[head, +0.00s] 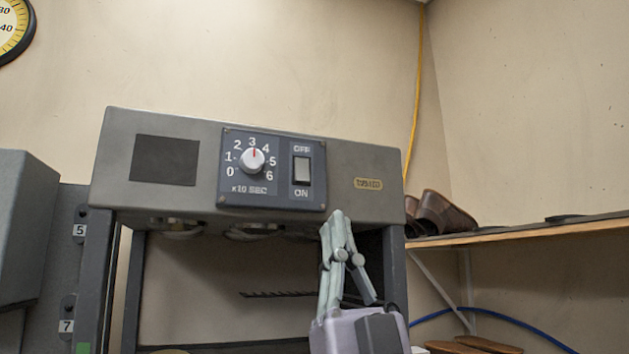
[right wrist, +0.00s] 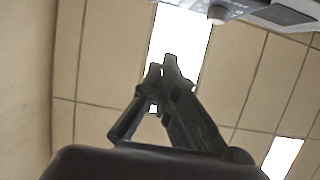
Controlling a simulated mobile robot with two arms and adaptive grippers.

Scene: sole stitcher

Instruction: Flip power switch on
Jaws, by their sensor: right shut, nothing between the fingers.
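My right gripper (head: 338,215) is shut and empty, pointing up, below and right of the switch near the machine's lower front edge. It does not appear to touch the switch. In the right wrist view, the shut fingers (right wrist: 170,65) point up toward the ceiling, and the panel's edge with a knob shows at the top. My left gripper is not in view.
A dial (head: 251,160) numbered 0 to 6 sits left of the switch, its mark near 3. A wooden shelf (head: 530,232) with brown shoes (head: 440,214) stands at the right. A grey cabinet (head: 22,225) is at the left. The space above the machine is clear.

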